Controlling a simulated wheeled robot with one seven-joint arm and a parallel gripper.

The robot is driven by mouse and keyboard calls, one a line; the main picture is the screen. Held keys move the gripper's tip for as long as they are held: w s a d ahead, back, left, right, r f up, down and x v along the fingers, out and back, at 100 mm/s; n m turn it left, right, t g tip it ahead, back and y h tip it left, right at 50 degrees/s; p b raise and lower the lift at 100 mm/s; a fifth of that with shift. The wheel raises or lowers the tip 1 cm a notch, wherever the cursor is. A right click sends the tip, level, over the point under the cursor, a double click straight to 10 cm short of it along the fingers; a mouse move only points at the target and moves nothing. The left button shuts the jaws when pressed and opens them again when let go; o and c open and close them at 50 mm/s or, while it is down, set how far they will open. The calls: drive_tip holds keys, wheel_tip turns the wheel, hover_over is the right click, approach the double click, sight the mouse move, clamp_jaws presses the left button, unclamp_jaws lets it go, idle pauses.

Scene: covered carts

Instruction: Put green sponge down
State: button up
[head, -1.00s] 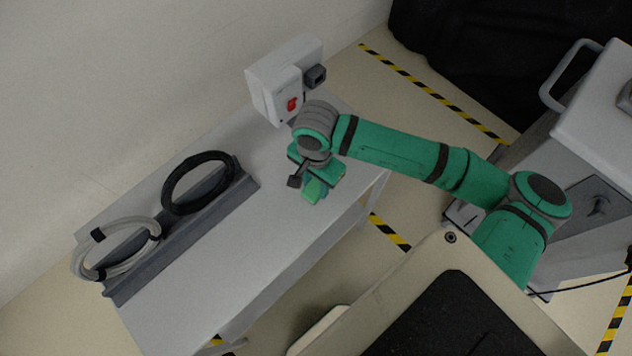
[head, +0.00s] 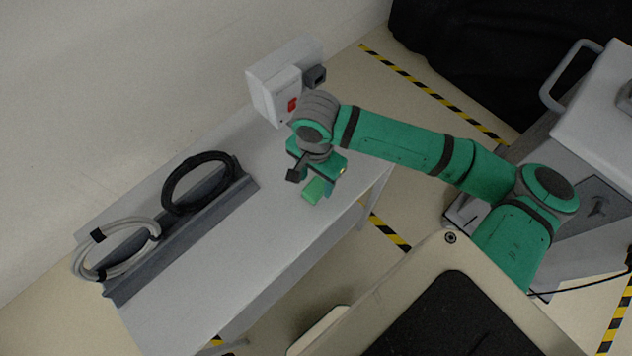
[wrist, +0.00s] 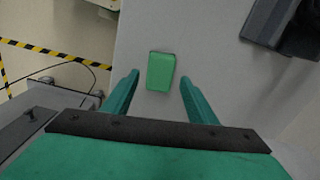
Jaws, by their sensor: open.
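The green sponge (head: 315,190) lies on the grey tabletop near its right end in the head view. In the wrist view the sponge (wrist: 161,71) is between and a little beyond the tips of my gripper (wrist: 158,78), with a gap on each side. My gripper (head: 322,180) is open and not touching the sponge in the wrist view. It is over the table (head: 215,240), and the wrist partly covers the area around the sponge in the head view.
A black cable coil (head: 165,190) and a grey hose coil (head: 85,262) rest at a dark grey rail (head: 180,238) on the left. A white box with a red switch (head: 275,97) stands at the table's far end. The table's front middle is clear.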

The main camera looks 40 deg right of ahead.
sight(315, 184)
wheel_tip(315, 184, up, 8)
drive_tip(key=shift+w, duration=0.15)
idle(0.3)
drive_tip(key=shift+d, duration=0.1)
idle(0.3)
